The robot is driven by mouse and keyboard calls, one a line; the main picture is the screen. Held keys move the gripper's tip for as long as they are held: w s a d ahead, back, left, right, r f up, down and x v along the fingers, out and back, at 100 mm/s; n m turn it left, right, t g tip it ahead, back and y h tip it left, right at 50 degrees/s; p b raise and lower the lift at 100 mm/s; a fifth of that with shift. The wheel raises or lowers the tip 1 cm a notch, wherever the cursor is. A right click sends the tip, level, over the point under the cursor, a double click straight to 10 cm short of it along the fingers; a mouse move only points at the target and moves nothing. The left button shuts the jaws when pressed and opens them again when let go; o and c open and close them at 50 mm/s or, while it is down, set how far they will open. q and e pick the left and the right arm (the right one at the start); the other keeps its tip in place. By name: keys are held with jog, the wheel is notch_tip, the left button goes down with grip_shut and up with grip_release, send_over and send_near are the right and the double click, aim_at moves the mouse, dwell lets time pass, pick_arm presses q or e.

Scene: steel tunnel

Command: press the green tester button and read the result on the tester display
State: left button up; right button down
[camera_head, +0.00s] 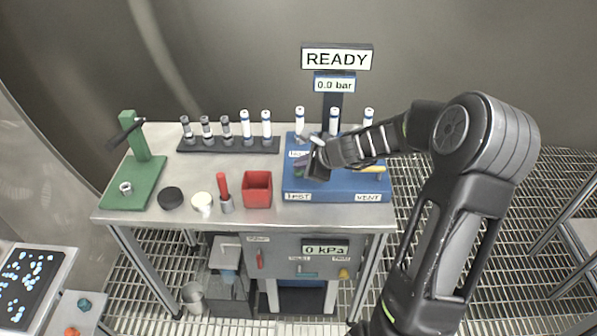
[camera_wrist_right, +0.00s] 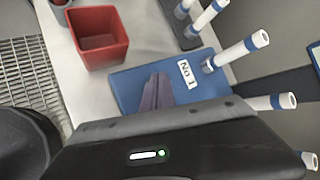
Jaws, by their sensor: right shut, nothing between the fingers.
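The blue tester (camera_head: 330,187) sits at the right end of the steel bench, with a TEST label (camera_head: 298,197) at its front left and a VENT label (camera_head: 368,197) at its front right. The tester display (camera_head: 337,59) above it reads READY, and the smaller panel (camera_head: 335,85) reads 0.0 bar. My right gripper (camera_head: 302,168) is over the left part of the tester, shut and empty. In the right wrist view its fingers (camera_wrist_right: 156,92) are together above the blue surface, near a No 1 label (camera_wrist_right: 187,74). I cannot make out the green button. My left gripper is not in view.
White-and-blue cylinders (camera_head: 334,120) stand along the tester's back. A red bin (camera_head: 257,189) stands left of the tester. A black rack (camera_head: 200,146) with several cylinders and a green press (camera_head: 137,172) are farther left. A lower panel (camera_head: 325,249) reads 0 kPa.

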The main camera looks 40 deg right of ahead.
aim_at(302, 172)
jog(key=shift+s+f+b, duration=0.1)
jog(key=shift+f+b, duration=0.45)
jog(key=shift+f, duration=0.05)
dwell(0.8)
jog(key=shift+s+f, duration=0.1)
jog(key=shift+f, duration=0.2)
dwell(0.5)
jog(key=shift+r+p, duration=0.55)
jog(key=shift+r, duration=0.65)
notch_tip(302, 172, up, 6)
jog(key=p, duration=0.6)
